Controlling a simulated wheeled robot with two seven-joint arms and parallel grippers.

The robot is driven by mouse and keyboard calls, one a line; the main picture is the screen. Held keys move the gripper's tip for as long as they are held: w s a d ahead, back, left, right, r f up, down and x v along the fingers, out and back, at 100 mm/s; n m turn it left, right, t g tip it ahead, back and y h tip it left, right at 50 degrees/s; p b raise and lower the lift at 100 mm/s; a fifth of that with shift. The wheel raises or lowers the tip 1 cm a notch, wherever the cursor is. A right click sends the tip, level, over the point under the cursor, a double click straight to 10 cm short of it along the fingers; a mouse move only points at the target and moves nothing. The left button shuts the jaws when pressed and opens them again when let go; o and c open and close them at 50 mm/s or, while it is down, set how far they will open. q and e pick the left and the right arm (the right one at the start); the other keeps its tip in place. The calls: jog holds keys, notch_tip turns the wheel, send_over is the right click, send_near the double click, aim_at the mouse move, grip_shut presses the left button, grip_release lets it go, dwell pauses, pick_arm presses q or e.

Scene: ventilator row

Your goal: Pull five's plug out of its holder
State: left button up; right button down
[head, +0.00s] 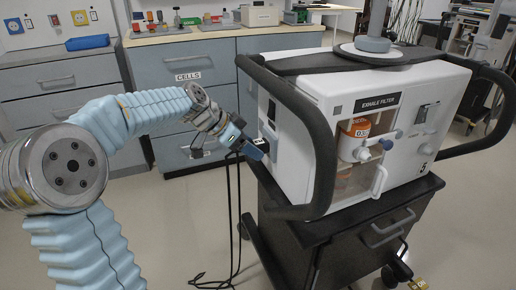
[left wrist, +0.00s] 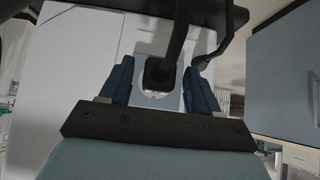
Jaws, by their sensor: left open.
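The white ventilator marked 5 (head: 405,181) stands on a dark cart at the right of the head view. My left gripper (head: 254,146) is at its left side panel, with blue fingers. In the left wrist view the black plug (left wrist: 159,73) sits against a pale round holder (left wrist: 148,90) on the panel. The left gripper's fingers (left wrist: 158,68) are open, one on each side of the plug, with gaps showing. A black cord (left wrist: 180,35) runs up from the plug in that view. In the head view the gripper hides the plug. My right gripper is not seen.
A dark curved handle bar (head: 322,150) stands just right of my left gripper. Black cords (head: 238,215) hang below it to the floor. Grey drawers labelled CELLS (head: 188,100) stand behind.

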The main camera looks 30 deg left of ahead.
pick_arm(q)
jog(key=shift+f, duration=0.1)
dwell(0.4)
grip_shut()
dwell(0.4)
